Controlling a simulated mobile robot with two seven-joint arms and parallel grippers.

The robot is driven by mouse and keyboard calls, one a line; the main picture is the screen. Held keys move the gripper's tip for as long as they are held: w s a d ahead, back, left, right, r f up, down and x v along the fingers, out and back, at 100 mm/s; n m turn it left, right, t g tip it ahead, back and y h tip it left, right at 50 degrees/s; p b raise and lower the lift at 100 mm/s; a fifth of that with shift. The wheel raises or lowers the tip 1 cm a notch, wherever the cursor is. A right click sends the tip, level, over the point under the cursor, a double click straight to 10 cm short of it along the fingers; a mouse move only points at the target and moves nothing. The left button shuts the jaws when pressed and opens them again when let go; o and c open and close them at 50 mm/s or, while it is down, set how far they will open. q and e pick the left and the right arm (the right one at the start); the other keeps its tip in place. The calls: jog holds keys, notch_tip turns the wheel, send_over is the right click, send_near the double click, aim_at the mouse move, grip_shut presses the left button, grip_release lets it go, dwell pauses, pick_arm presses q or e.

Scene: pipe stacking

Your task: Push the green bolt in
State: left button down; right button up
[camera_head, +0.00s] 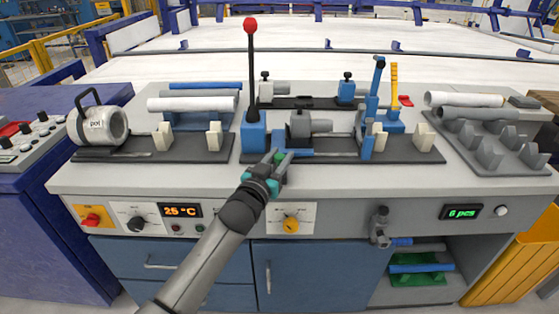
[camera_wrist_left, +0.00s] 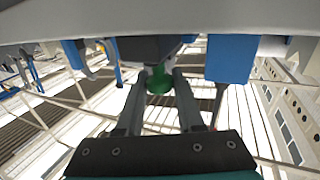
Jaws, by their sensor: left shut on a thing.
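The green bolt (camera_wrist_left: 159,82) shows between my left gripper's two grey fingers (camera_wrist_left: 159,92) in the left wrist view. It sits against the underside of a dark part in that view. In the head view my left gripper (camera_head: 279,159) reaches the front of the middle black fixture (camera_head: 335,150), just below the blue lever base (camera_head: 253,136). Its fingers are shut on the bolt, of which only a little green shows there. How deep the bolt sits cannot be seen. My right gripper is not in view.
A black lever with a red knob (camera_head: 250,26) stands upright just behind my left gripper. A blue bar (camera_head: 305,153) lies close to its right. Pipes rest on a left rack (camera_head: 190,148) and a grey right rack (camera_head: 490,150). The bench's front strip (camera_head: 350,180) is clear.

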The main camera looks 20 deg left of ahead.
pick_arm(q)
jog(key=shift+w+a, duration=0.1)
jog(key=shift+w, duration=0.4)
jog(key=shift+w+a+r, duration=0.1)
jog(key=shift+w, duration=0.05)
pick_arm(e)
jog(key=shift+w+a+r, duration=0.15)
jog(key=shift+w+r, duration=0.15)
pick_arm(q)
jog(key=c, duration=1)
grip_release()
jog(key=shift+o, duration=0.9)
jog(key=shift+w, duration=0.15)
jog(key=o, duration=0.3)
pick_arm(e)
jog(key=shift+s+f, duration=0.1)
